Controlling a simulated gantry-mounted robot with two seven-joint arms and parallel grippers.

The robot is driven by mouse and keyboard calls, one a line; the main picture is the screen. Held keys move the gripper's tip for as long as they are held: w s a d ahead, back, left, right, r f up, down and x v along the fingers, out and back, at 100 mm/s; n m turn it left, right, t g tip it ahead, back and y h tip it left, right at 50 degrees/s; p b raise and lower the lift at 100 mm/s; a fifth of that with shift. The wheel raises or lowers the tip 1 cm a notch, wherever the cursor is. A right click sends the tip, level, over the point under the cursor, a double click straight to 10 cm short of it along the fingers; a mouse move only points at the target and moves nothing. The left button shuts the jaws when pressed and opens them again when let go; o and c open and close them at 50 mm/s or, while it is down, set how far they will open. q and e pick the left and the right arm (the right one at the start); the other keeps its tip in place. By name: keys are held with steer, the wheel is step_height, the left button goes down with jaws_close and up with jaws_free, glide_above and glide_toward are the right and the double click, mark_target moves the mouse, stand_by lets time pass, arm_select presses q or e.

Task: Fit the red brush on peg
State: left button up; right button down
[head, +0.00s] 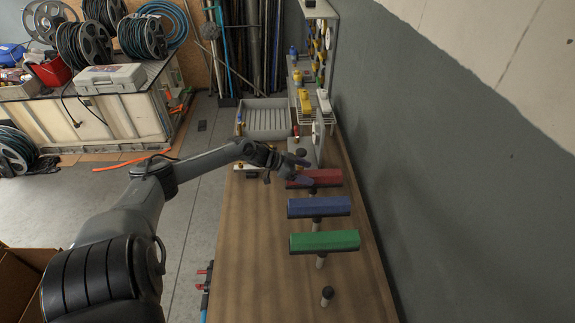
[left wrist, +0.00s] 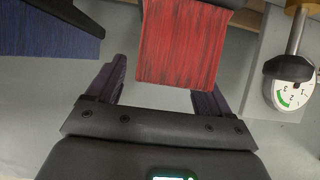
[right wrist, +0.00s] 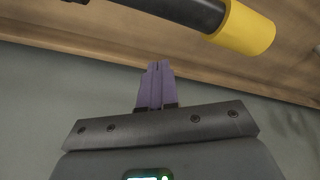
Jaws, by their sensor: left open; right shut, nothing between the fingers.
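The red brush (head: 325,178) sits at the far end of a row of brushes on the wooden bench. My left gripper (head: 302,172) is at the red brush's left end, its fingers open. In the left wrist view the red bristle block (left wrist: 182,45) reaches into the gap between the spread fingers; I cannot tell whether they touch it. The blue brush (head: 319,207) and green brush (head: 324,241) rest on upright pegs nearer to me. A bare black-topped peg (head: 327,294) stands nearest. My right gripper (right wrist: 155,85) is shut and empty in the right wrist view; the head view does not show it.
A grey tray (head: 266,120) and shelving with yellow fittings (head: 303,100) stand beyond the bench. A gauge (left wrist: 294,92) is right of the red brush in the left wrist view. The grey wall (head: 440,180) borders the bench's right side. The bench's left part is clear.

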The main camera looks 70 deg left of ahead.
arm_select(q)
steer(key=p+v, duration=0.2)
steer(key=v, duration=0.5)
steer(key=shift+s+r, duration=0.1)
steer(key=shift+s, duration=0.05)
steer(key=shift+p+v, duration=0.4)
steer(key=shift+v, duration=0.55)
